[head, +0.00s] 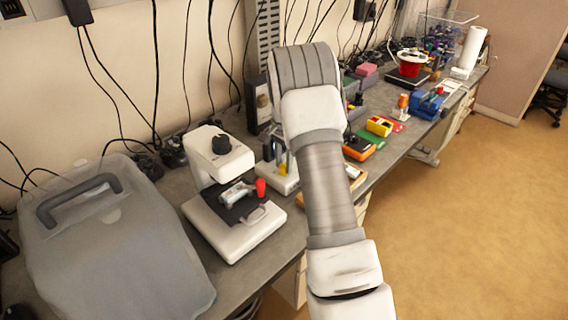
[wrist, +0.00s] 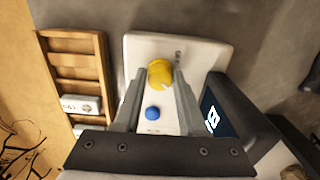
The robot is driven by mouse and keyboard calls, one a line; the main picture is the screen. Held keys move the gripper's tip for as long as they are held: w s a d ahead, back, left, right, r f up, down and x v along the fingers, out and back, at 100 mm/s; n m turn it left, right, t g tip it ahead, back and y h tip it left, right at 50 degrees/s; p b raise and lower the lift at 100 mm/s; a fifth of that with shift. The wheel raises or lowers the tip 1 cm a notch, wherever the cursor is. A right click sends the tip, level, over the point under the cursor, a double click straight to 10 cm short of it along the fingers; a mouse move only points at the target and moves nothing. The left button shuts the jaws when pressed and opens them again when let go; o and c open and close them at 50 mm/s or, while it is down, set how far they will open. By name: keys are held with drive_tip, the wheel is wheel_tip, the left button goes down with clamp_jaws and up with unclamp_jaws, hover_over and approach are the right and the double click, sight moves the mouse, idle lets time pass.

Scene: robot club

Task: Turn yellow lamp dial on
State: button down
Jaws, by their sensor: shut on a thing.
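The yellow lamp dial (wrist: 160,73) sits on a white panel (wrist: 205,53) in the wrist view. My gripper (wrist: 161,78) has a fingertip on each side of the dial and is shut on it. A round blue button (wrist: 152,113) is on the same panel, between the fingers and nearer the gripper's body. In the head view the yellow dial (head: 283,169) shows as a small spot on the white base (head: 284,185) on the bench. My arm hides much of that base and part of the gripper. I cannot tell how far the dial is turned.
In the head view a white machine (head: 240,240) with a red knob (head: 261,187) stands left of my arm. A large grey case (head: 110,240) is at the near left. A wooden rack (wrist: 74,60) lies beside the panel. Floor (head: 470,200) is clear at right.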

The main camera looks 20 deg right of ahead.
idle(0.5)
drive_tip(key=shift+c, duration=2.4)
unclamp_jaws()
wheel_tip(320, 180, up, 18)
drive_tip(key=shift+f, duration=0.25)
